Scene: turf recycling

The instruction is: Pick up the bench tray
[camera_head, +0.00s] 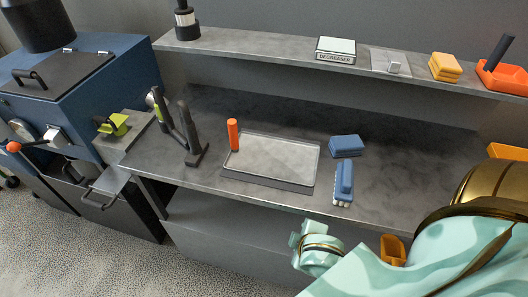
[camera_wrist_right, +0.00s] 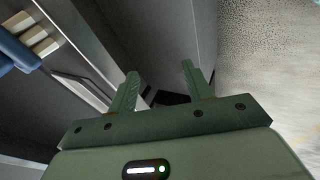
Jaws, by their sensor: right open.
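The bench tray (camera_head: 285,154) is a shallow grey rectangular tray lying flat on the dark workbench, near its front edge, in the head view. An orange cylinder (camera_head: 233,133) stands upright at its left end. My right arm comes in from the right, and its mint wrist is in front of the bench, below and to the right of the tray and apart from it. In the right wrist view my right gripper (camera_wrist_right: 160,86) is open, with nothing between its two green fingers. My left gripper is not in view.
A blue brush (camera_head: 344,180) and a blue block (camera_head: 346,146) lie right of the tray. A dark stand (camera_head: 190,140) is to its left. The back shelf (camera_head: 260,48) holds a degreaser box (camera_head: 336,50), yellow sponges (camera_head: 444,66) and an orange dustpan-like item (camera_head: 503,77).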

